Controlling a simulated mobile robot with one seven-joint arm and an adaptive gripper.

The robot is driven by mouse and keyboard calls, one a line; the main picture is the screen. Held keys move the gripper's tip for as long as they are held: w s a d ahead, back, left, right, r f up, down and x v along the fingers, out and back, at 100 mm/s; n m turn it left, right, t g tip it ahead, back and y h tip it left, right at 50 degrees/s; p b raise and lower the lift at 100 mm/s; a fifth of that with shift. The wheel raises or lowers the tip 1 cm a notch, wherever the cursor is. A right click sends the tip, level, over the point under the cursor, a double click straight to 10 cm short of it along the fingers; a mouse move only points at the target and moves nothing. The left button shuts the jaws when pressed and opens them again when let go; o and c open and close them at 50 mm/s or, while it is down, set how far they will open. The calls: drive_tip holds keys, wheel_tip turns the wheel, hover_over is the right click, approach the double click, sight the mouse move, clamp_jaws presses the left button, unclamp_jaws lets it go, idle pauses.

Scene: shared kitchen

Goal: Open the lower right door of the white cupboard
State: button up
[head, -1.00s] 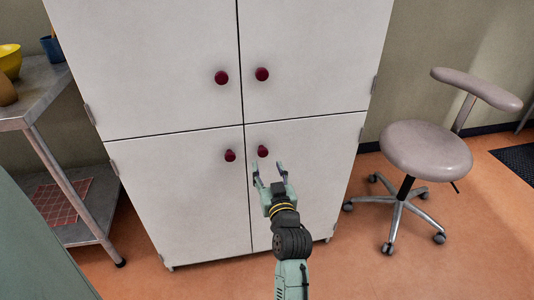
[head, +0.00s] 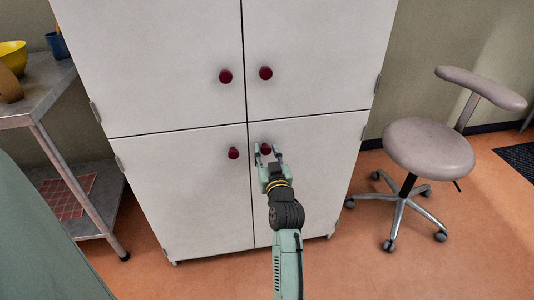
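The white cupboard (head: 180,70) stands ahead in the head view, with two upper and two lower doors, all shut. The lower right door (head: 315,180) has a dark red round knob (head: 266,149) near its upper left corner. My gripper (head: 267,151) is at this knob, its two fingers apart, one on each side of it in the picture. I cannot tell whether the fingers touch the knob. My gripper and arm hide part of the door below the knob.
The lower left door has its own red knob (head: 233,153) close by on the left. Two more knobs sit on the upper doors. A grey stool (head: 428,148) with a backrest stands to the right. A metal shelf table (head: 40,95) stands at the left. Orange floor is clear in front.

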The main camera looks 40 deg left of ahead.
clamp_jaws()
idle(0.6)
